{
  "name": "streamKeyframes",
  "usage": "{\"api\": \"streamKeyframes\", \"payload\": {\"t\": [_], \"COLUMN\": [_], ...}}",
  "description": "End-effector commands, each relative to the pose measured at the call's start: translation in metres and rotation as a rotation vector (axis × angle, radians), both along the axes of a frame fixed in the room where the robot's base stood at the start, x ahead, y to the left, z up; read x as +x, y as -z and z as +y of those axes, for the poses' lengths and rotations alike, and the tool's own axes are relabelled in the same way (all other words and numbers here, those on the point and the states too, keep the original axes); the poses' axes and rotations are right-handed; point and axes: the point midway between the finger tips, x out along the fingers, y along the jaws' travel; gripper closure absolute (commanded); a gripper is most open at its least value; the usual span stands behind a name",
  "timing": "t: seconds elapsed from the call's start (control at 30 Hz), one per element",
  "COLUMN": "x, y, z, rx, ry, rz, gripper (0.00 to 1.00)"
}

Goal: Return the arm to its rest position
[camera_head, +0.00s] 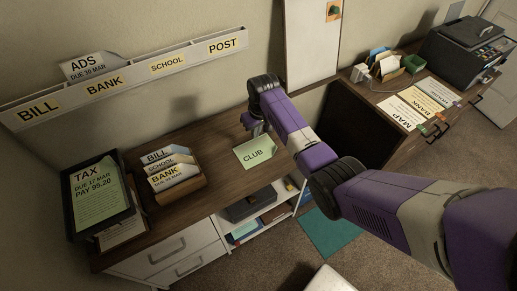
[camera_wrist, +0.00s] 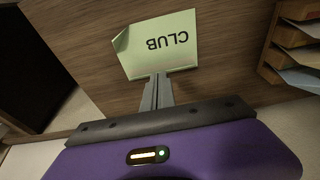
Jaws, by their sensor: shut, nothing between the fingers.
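My gripper (camera_head: 254,126) is above the back of the wooden desk (camera_head: 200,215), at the end of my raised purple and grey arm. In the wrist view its fingers (camera_wrist: 157,92) are together with nothing between them. A pale green CLUB note (camera_head: 255,151) lies on the desk with one corner curled; it also shows in the wrist view (camera_wrist: 160,45), just past the fingertips. The note is apart from the gripper in the head view. Whether the fingertips touch it cannot be told from the wrist view alone.
A letter sorter (camera_head: 178,188) and a tray with a TAX sheet (camera_head: 97,198) stand at the desk's left. A labelled wall rack (camera_head: 130,80) hangs behind. A second desk (camera_head: 375,110) at right holds a printer (camera_head: 468,48), cards and a green box. An open shelf (camera_head: 260,220) is below.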

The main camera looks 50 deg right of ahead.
Motion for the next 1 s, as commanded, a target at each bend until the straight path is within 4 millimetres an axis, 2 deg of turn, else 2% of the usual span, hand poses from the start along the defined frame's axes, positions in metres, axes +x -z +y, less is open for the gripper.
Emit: {"api": "streamKeyframes", "payload": {"t": [0.33,0.43,0.53,0.73,0.87,1.0], "x": [0.0,0.005,0.023,0.07,0.081,0.077], "y": [0.0,-0.001,-0.009,-0.055,-0.068,-0.075], "z": [0.0,-0.002,-0.009,-0.023,-0.009,0.017], "rx": [0.0,-0.008,-0.037,-0.127,-0.166,-0.19], "ry": [0.001,0.003,0.007,0.014,0.015,0.015], "rz": [0.0,-0.023,-0.096,-0.349,-0.519,-0.674], "gripper": [1.0,1.0,1.0,1.0,1.0,1.0]}}
